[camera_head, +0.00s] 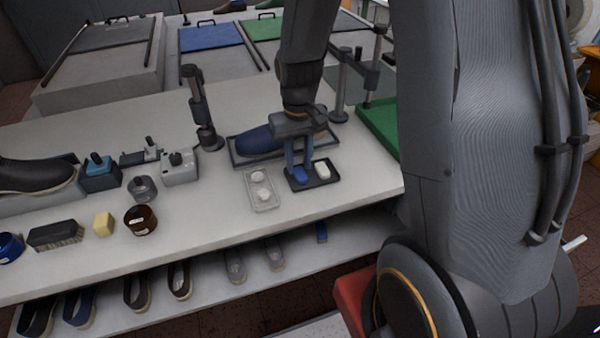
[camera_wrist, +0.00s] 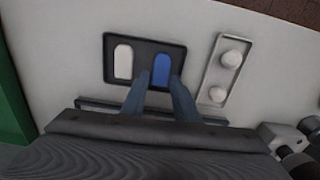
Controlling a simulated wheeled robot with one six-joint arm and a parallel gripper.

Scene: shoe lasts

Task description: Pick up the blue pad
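The blue pad (camera_wrist: 162,68) lies in the right slot of a small dark tray (camera_wrist: 143,44) in the wrist view, with a white pad (camera_wrist: 123,62) in the left slot. In the head view the blue pad (camera_head: 300,175) is at the left of the tray (camera_head: 327,183) and the white pad (camera_head: 323,170) at the right. My gripper (camera_head: 298,163) points down over the tray at the blue pad. In the wrist view its fingers (camera_wrist: 157,80) stand apart, one on each side of the pad's near end. I cannot tell whether they touch it.
A clear tray with two white round pieces (camera_wrist: 226,70) stands beside the dark tray. A blue shoe (camera_head: 262,141) lies on a dark tray behind my gripper. A post stand (camera_head: 203,115) is to the left, a green mat (camera_head: 380,125) to the right.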

